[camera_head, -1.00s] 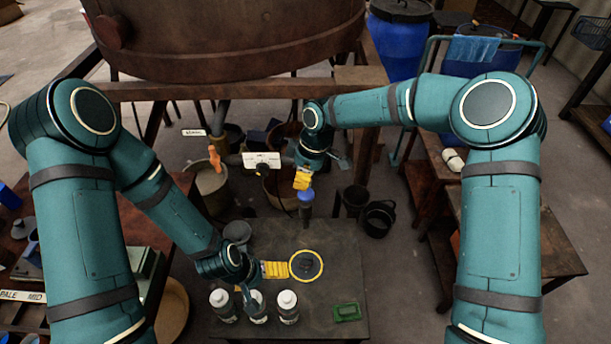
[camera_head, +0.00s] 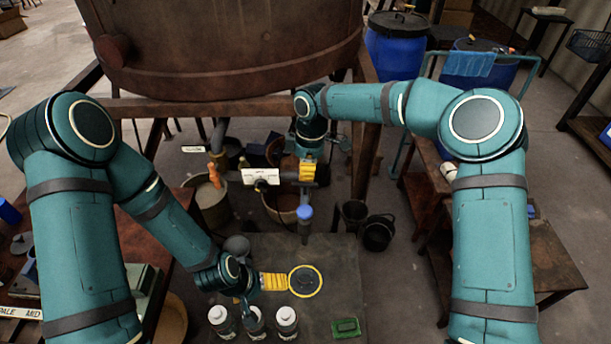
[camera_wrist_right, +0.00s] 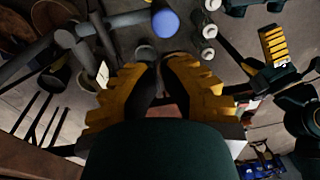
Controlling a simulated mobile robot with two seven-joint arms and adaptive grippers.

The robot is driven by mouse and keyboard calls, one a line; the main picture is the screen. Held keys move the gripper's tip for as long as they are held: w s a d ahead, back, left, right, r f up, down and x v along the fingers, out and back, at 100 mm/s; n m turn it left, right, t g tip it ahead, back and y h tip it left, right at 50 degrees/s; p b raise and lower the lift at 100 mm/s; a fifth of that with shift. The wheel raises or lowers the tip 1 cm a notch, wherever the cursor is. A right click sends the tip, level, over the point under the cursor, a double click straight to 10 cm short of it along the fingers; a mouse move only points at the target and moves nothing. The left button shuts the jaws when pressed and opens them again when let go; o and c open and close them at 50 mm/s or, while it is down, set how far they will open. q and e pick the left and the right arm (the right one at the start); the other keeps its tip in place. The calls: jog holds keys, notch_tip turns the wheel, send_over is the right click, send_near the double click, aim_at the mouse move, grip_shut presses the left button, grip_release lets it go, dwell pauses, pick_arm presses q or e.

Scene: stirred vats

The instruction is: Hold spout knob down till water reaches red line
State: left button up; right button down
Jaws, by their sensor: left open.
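The blue spout knob (camera_head: 305,212) tops a grey upright piece at the table's far edge; it also shows in the right wrist view (camera_wrist_right: 166,23). My right gripper (camera_head: 308,172) is behind and above the knob, apart from it. In the right wrist view its yellow fingers (camera_wrist_right: 162,62) come together at the tips with nothing held. My left gripper (camera_head: 285,282) is open, with its yellow fingers beside a dark round thing with a yellow rim (camera_head: 306,281) on the table. I cannot make out any water or red line.
Several white-capped bottles (camera_head: 287,320) stand at the table's front, with a green block (camera_head: 346,327) to their right. Behind are an orange-handled valve (camera_head: 214,173), a white label (camera_head: 260,175) and buckets (camera_head: 377,232). A big brown vat (camera_head: 225,50) stands above.

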aim_at(303, 208)
pick_arm(q)
jog(key=shift+r, duration=0.25)
pick_arm(e)
jog(key=f, duration=0.7)
jog(key=s+a+f, duration=0.1)
jog(key=f, duration=0.3)
jog(key=shift+f, duration=0.35)
